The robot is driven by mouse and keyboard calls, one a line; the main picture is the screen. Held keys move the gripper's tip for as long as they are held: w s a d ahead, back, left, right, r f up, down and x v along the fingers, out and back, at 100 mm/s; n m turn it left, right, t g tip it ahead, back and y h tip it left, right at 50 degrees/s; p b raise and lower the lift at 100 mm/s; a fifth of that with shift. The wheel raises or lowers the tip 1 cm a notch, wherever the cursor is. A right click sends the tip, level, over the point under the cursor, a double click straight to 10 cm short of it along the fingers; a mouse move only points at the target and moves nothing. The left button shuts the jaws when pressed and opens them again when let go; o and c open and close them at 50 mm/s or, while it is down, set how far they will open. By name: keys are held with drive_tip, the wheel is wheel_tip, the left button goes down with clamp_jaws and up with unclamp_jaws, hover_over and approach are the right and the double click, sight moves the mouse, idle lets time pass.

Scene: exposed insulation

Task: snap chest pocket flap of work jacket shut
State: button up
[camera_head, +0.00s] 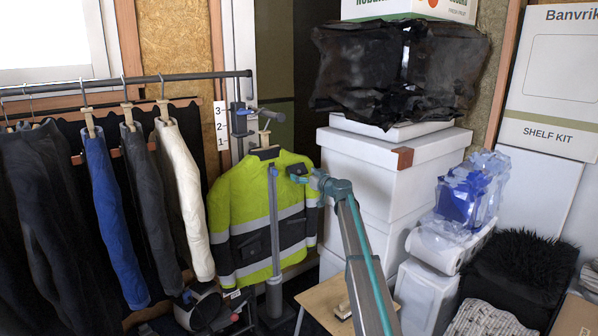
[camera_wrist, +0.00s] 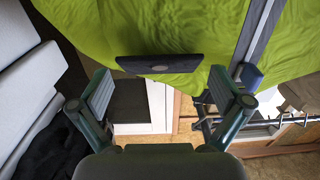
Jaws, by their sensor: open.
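The work jacket (camera_head: 240,200) is yellow-green with grey reflective bands and dark lower panels. It hangs upright on a stand in the head view. Its bright cloth fills the top of the wrist view (camera_wrist: 90,25). The chest pocket flap (camera_wrist: 160,64) is a dark strip with a round grey snap, and it shows between and beyond my fingers. I cannot tell whether the flap lies flat or stands out from the cloth. My gripper (camera_wrist: 160,90) is open and empty, with a finger on each side of the flap. In the head view my gripper (camera_head: 299,175) is at the jacket's upper right chest.
A grey upright post (camera_head: 275,220) stands in front of the jacket. A rail with hanging clothes (camera_head: 180,185) is at the left. White boxes (camera_head: 385,170) under black plastic stand close to the right. A small wooden table (camera_head: 325,300) is below my arm.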

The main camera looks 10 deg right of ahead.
sight(299, 172)
drive_tip(key=shift+x, duration=1.5)
drive_tip(key=c, duration=0.8)
drive_tip(key=f+b, duration=0.1)
drive_tip(key=b, duration=0.2)
drive_tip(key=shift+w+t+b, duration=0.1)
drive_tip(key=shift+t+b, duration=0.2)
drive_tip(key=shift+b, duration=0.55)
drive_tip(key=b, duration=0.6)
drive_tip(key=t+y+b, duration=0.1)
drive_tip(key=b, duration=0.6)
drive_tip(key=shift+w+a+f+t, duration=0.1)
drive_tip(key=shift+w+a+t, duration=0.05)
drive_tip(key=shift+w+t, duration=0.15)
drive_tip(key=shift+s+r+t+y+b, duration=0.1)
drive_tip(key=shift+r+t+y+b, duration=0.25)
drive_tip(key=shift+b, duration=0.75)
